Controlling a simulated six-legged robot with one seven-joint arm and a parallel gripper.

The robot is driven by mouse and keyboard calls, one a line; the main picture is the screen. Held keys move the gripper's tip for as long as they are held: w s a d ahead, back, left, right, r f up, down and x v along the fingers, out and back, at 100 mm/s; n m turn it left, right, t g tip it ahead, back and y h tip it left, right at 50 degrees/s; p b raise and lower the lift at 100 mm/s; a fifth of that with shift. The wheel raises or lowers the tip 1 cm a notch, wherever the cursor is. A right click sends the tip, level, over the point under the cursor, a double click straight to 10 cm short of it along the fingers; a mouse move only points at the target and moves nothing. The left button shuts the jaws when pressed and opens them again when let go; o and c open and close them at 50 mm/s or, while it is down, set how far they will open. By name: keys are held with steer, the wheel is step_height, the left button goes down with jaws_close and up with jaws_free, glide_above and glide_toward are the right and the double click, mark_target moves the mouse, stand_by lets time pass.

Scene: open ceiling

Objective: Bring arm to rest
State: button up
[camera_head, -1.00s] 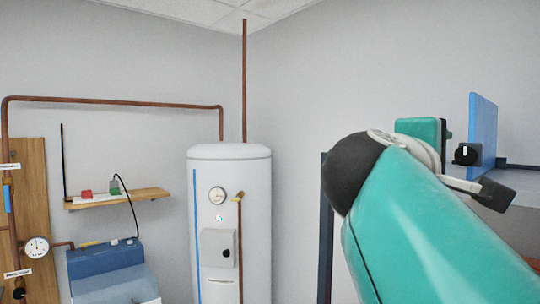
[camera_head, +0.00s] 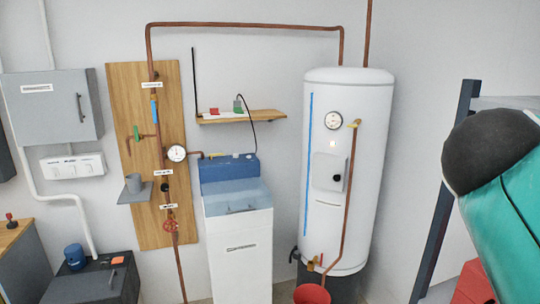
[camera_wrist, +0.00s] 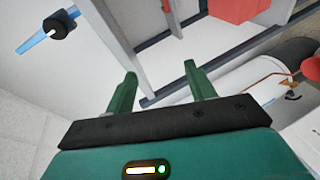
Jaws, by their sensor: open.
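My gripper (camera_wrist: 158,92) shows in the wrist view as two green fingers standing apart on a dark bar, with nothing between them. In the head view, only part of my teal arm with its black rounded joint (camera_head: 490,152) is in sight at the right edge. The gripper itself is out of that view. The wrist view is tilted, with a metal frame beyond the fingers and the white tank (camera_wrist: 265,88) at the right.
A white boiler tank (camera_head: 345,180) stands at centre right with a red bucket (camera_head: 312,294) below it. A white and blue unit (camera_head: 238,230), a wooden pipe panel (camera_head: 130,200) and a grey wall cabinet (camera_head: 52,105) are further left. A dark-posted rack (camera_head: 440,200) stands near my arm.

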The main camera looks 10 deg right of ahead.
steer(key=w+a+f+t+y, duration=0.1)
steer(key=w+a+f+y, duration=0.2)
steer(key=a+f, duration=0.35)
steer(key=w+a+f+y, duration=0.2)
steer(key=a+f+y, duration=0.1)
steer(key=f, duration=0.6)
steer(key=s+a+f+m+g+y, duration=0.1)
steer(key=a+f+y, duration=0.6)
steer(key=a+f, duration=0.7)
steer(key=shift+s+f+m, duration=0.45)
steer(key=shift+f+m, duration=0.25)
steer(key=shift+f, duration=0.05)
steer(key=shift+d, duration=0.1)
steer(key=c, duration=0.4)
steer(key=shift+d, duration=0.2)
